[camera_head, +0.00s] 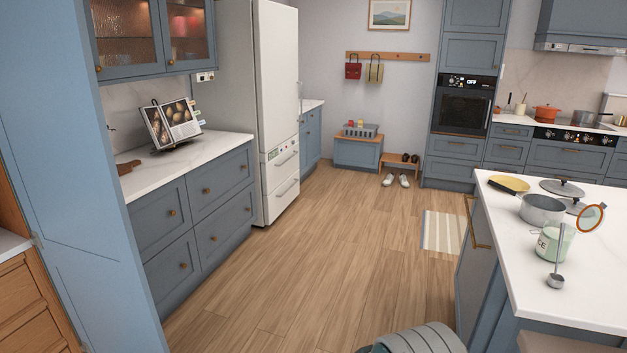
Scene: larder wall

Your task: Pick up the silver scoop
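A silver scoop (556,281) is on the white top of the kitchen island, at the right of the picture. Its round bowl is low, near the front of the island, and its thin handle rises in front of a pale green jar (548,245) with partly visible lettering. I cannot tell whether the handle touches the jar. A round lid with an orange-brown rim (591,218) stands tilted beside the jar. My gripper is not in view.
A grey pot (541,209), a yellow pan (509,184) and grey lids (562,188) sit behind the jar on the island (590,300). The wooden floor (330,240) is largely clear. A striped mat (441,232) lies beside the island. A grey ribbed shape (425,341) shows at the bottom edge.

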